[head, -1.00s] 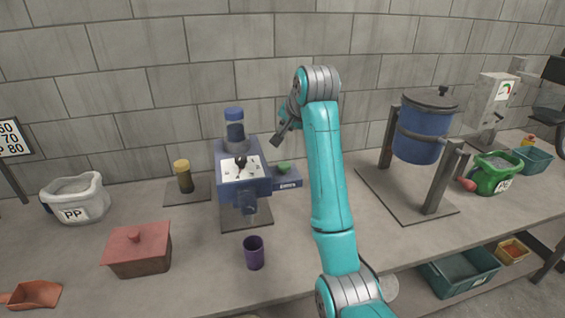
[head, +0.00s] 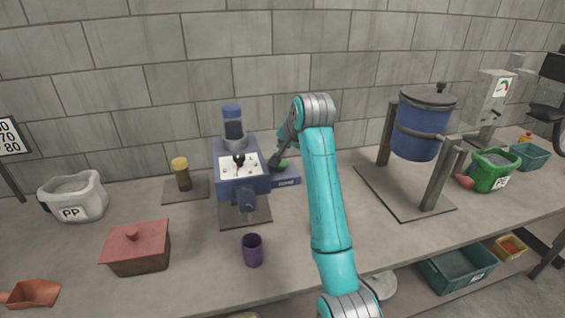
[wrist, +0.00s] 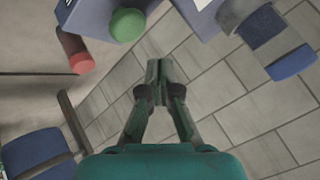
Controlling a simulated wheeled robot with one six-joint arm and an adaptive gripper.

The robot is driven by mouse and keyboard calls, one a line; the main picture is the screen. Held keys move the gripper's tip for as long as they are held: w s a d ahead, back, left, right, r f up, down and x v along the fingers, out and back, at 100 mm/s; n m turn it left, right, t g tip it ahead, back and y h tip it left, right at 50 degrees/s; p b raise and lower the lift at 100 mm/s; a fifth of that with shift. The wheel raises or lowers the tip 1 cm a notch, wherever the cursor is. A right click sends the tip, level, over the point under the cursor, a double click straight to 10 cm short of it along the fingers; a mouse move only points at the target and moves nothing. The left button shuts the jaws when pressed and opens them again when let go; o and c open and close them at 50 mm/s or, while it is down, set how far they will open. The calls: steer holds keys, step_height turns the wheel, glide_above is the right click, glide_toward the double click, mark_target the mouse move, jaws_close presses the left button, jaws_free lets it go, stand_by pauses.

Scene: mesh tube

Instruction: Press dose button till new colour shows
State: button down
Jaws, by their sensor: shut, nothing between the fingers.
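The blue dosing machine (head: 241,189) stands left of my arm, with a clear-and-blue bottle on top and a white front panel bearing a black knob. A round green button (head: 284,163) sits on the blue block (head: 286,180) at its right side. My gripper (head: 274,162) is shut and empty, pointing down close beside the button. In the wrist view the button (wrist: 128,25) lies left of and above the closed fingertips (wrist: 160,66), apart from them in the picture. Whether they touch cannot be told from the head view. A purple cup (head: 252,251) stands in front of the machine.
An amber jar (head: 181,174) stands left of the machine, and a red lidded box (head: 137,248) in front left. A blue drum on a stand (head: 418,130) is to the right of my arm. A white PP sack (head: 73,198) is far left. Bare bench lies around the cup.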

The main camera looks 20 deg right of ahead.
mark_target(284, 163)
steer(key=shift+f, duration=1.3)
steer(key=shift+f, duration=0.2)
stand_by(0.4)
steer(key=shift+f, duration=0.25)
steer(key=shift+f, duration=0.8)
stand_by(1.3)
steer(key=shift+r, duration=1.25)
steer(key=shift+r, duration=0.15)
steer(key=shift+r, duration=2.35)
